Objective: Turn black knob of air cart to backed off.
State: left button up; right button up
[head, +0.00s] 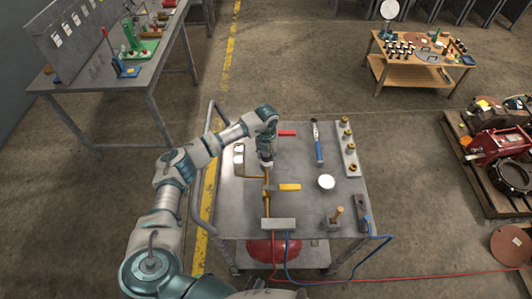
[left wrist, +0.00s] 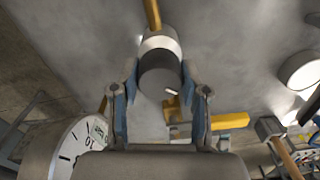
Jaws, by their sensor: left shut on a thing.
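The air cart (head: 222,196) is a grey metal-topped cart in the middle of the head view. Its black knob (left wrist: 160,78) is a dark cylinder on a pale collar at the end of a brass pipe in the left wrist view. My left gripper (head: 266,157) reaches over the cart's left part and hides the knob in the head view. In the left wrist view its two fingers (left wrist: 160,88) stand at both sides of the knob, shut on it. A small pale mark shows on the knob's side. My right gripper is in neither view.
A yellow lever (head: 289,187) lies near the gripper, with a red lever (head: 287,133) behind. A white round dial (head: 326,181), a blue-handled tool (head: 319,150) and brass fittings (head: 348,146) sit to the right. A white gauge (left wrist: 72,146) is close to the wrist.

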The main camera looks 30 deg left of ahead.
pick_arm(q)
jog(key=n+p, duration=0.1)
jog(key=n, duration=0.1)
jog(key=n+p, duration=0.1)
jog(key=shift+w+r+n, duration=0.2)
jog(key=shift+r+n, duration=0.1)
jog(key=shift+n, duration=0.4)
jog(key=shift+n+p, duration=0.6)
jog(key=shift+n, duration=0.1)
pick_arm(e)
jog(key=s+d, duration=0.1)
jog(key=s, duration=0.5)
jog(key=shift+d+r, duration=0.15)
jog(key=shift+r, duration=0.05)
pick_arm(q)
jog(key=shift+a+n+p, duration=0.1)
jog(key=shift+n+p, duration=0.3)
jog(key=shift+n, duration=0.3)
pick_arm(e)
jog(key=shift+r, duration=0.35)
pick_arm(q)
jog(key=o, duration=0.9)
jog(key=shift+o, duration=1.2)
jog(key=shift+f, duration=0.3)
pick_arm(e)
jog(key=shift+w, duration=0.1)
